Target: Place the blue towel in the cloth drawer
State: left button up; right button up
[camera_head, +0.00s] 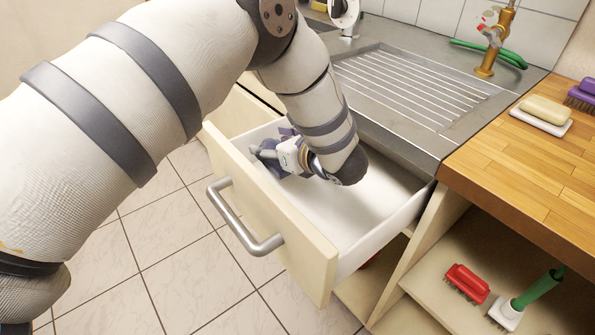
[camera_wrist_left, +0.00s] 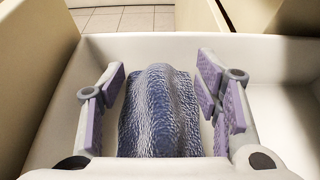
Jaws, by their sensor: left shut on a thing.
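The drawer (camera_head: 352,212) is pulled open below the sink unit, with a white inside and a bar handle on its pale front. My left gripper (camera_head: 270,156) is inside the drawer, close to its front left part. In the left wrist view, the blue towel (camera_wrist_left: 160,115) is a folded, textured bundle between the purple-padded fingers of my left gripper (camera_wrist_left: 163,92), which is shut on it. The white drawer walls (camera_wrist_left: 265,55) surround it there. In the head view the towel is mostly hidden by the gripper and arm. My right gripper is not in view.
A steel drainboard (camera_head: 410,90) with a brass tap (camera_head: 492,45) lies behind the drawer. The wooden counter (camera_head: 530,160) at right holds a soap bar (camera_head: 545,110) and a purple brush (camera_head: 583,93). A red brush (camera_head: 467,282) and a green-handled brush (camera_head: 530,297) lie on the shelf below.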

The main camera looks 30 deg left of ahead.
aim_at(276, 162)
pick_arm(q)
notch_tip(276, 162, down, 6)
jog(key=shift+r+b, duration=0.25)
jog(key=shift+b, duration=0.15)
jog(key=shift+r, duration=0.1)
jog(key=o, duration=1.2)
jog(key=shift+c, duration=0.2)
jog(key=shift+d+r, duration=0.2)
jog(key=shift+d, duration=0.1)
jog(key=p+v, duration=0.1)
jog(key=v, duration=1)
jog(key=shift+s+d, duration=0.1)
jog(key=shift+s, duration=0.05)
